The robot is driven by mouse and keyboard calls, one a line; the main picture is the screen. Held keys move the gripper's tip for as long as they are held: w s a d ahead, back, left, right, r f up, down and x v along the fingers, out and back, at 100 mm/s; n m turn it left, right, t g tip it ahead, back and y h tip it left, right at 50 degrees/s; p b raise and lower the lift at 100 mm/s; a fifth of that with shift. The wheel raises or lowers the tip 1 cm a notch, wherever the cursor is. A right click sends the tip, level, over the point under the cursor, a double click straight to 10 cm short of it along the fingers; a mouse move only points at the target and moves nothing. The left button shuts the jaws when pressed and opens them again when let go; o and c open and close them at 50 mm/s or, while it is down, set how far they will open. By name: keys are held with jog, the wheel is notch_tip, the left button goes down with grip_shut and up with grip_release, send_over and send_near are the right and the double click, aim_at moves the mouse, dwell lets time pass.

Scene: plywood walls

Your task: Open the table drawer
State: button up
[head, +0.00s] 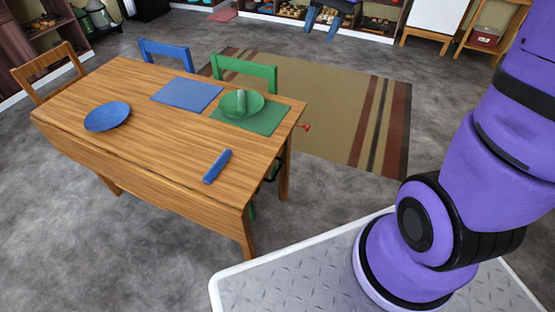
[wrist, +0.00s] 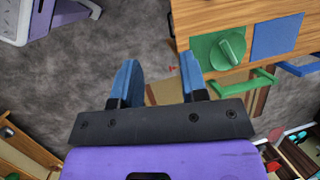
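The wooden table (head: 165,140) stands left of centre in the head view, and part of it shows at the upper right of the wrist view (wrist: 200,20). A small red handle (head: 306,127) sticks out at its right end; the drawer front itself is hidden from this angle. A tiny red spot (wrist: 172,70) in the wrist view looks like the same handle. My gripper (wrist: 161,80) shows in the wrist view with its two blue fingers wide apart and nothing between them. It is apart from the table and outside the head view.
Chairs stand around the table. A striped rug (head: 350,115) and open floor lie to its right.

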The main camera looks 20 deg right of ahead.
jog(key=w+d+f+m+g+y, duration=0.1)
jog(key=w+d+f+m+y, duration=0.25)
jog(key=f, duration=0.65)
jog(key=w+f+m+y, duration=0.2)
jog(key=w+f+m, duration=0.3)
jog(key=w+f, duration=0.3)
jog(key=w+d+f+m+g+y, duration=0.1)
jog(key=w+f+m+y, duration=0.3)
jog(key=f, duration=0.7)
jog(key=m+t+y, duration=0.5)
jog(key=m+t, duration=0.5)
jog(key=m, duration=0.8)
send_near(278, 170)
jog(key=x, duration=1)
jog(key=shift+w+f, duration=0.1)
jog(key=shift+f, duration=0.25)
grip_shut()
